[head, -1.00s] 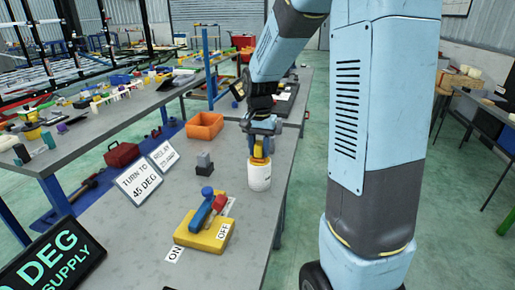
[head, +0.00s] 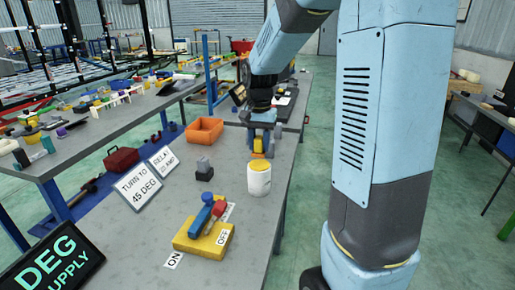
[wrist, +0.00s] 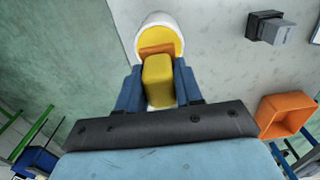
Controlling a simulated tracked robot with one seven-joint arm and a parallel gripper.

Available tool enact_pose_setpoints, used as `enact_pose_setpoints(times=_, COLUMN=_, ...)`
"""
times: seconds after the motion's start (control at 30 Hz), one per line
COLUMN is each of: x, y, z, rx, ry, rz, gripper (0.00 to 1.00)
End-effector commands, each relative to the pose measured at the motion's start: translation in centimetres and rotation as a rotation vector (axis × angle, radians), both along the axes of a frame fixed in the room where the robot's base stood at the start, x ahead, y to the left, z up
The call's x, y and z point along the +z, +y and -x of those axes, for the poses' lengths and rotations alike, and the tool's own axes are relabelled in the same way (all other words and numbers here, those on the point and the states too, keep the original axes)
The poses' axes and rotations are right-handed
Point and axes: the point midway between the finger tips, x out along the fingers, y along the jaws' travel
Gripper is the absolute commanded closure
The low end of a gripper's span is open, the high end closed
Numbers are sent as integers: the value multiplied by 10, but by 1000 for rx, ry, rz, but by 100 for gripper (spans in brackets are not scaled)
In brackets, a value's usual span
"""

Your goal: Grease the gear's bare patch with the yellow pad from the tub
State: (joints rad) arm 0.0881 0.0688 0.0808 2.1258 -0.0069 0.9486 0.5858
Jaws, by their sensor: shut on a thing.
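My gripper (head: 260,143) is shut on the yellow pad (wrist: 158,78); its blue fingers press the pad from both sides in the wrist view. The pad also shows small between the fingers in the head view (head: 258,146). The white tub (head: 259,182) stands upright on the grey bench, and the pad appears just beyond its rim. The tub's yellow inside (wrist: 160,35) shows at the top of the wrist view, with an orange piece between it and the pad. I cannot make out the gear or its bare patch in these frames.
An orange bin (head: 204,131) and a dark grey block (head: 204,168) stand left of the tub. A yellow switch box (head: 203,238) with a blue-and-red lever sits nearer. Signs (head: 138,186) stand at the bench's left edge. Bench between the block and tub is clear.

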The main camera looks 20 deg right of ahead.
Motion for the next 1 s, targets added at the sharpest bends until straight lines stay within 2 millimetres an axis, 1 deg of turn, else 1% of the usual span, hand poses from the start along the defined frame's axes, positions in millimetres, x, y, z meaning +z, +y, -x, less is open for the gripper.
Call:
enact_pose_setpoints(times=0.3, x=22, y=0, z=0, rx=0, ry=-3, rz=-1, gripper=89)
enact_pose_setpoints(times=0.5, x=31, y=0, z=0, rx=0, ry=-1, rz=0, gripper=89)
enact_pose_setpoints(times=1.0, x=32, y=0, z=0, rx=0, ry=-1, rz=0, gripper=89)
